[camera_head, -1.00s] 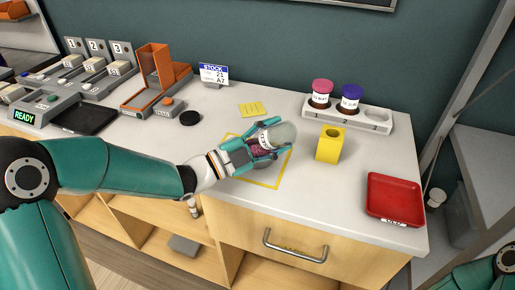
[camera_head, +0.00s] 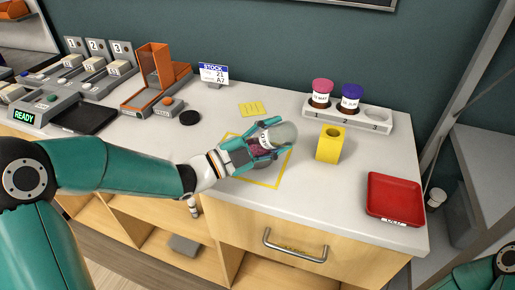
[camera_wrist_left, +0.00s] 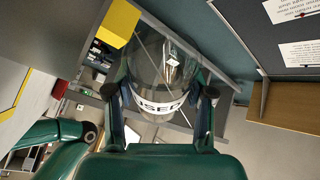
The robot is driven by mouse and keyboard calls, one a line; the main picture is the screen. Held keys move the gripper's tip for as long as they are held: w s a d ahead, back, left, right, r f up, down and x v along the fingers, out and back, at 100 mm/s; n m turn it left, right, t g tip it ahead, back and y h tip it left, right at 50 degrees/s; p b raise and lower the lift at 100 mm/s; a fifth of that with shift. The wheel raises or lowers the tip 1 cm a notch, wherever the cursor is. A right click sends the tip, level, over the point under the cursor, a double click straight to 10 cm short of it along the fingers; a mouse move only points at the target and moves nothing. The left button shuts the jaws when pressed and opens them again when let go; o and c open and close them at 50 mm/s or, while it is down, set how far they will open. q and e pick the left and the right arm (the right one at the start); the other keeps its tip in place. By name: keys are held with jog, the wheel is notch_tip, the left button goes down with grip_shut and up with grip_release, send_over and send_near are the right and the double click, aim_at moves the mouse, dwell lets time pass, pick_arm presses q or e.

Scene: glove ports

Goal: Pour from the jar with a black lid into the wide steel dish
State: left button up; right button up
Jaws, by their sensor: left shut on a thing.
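My left gripper (camera_head: 262,146) is shut on a clear glass jar (camera_head: 283,133), which it holds tilted well over on its side above the yellow-outlined square on the counter. The jar's white label shows in the left wrist view (camera_wrist_left: 160,106), where its glass looks clear. Dark purple material shows between the fingers in the head view; I cannot tell whether it is inside the jar or below it. A flat black lid (camera_head: 190,118) lies apart on the counter. The steel dish is mostly hidden under the gripper and jar. My right gripper is out of view.
A yellow block with a hole (camera_head: 330,145) stands just right of the jar. Behind it, a white rack (camera_head: 346,117) holds pink-lidded and blue-lidded jars. A red tray (camera_head: 394,198) is near the right edge. Orange-trimmed equipment (camera_head: 153,90) stands at left.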

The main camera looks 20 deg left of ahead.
pick_arm(q)
jog(key=m+b, duration=0.1)
jog(key=d+f+m+b, duration=0.1)
jog(key=m, duration=0.1)
jog(key=m+g+b, duration=0.1)
jog(key=shift+s+d+f+y+b, duration=0.15)
jog(key=shift+s+d+y+b, duration=0.15)
jog(key=shift+y, duration=0.1)
jog(key=m+b, duration=0.1)
jog(key=f+m+g+y+b, duration=0.1)
jog(key=m, duration=0.1)
jog(key=shift+s+d+m, duration=0.2)
jog(key=shift+d+m, duration=0.1)
jog(key=shift+d, duration=0.1)
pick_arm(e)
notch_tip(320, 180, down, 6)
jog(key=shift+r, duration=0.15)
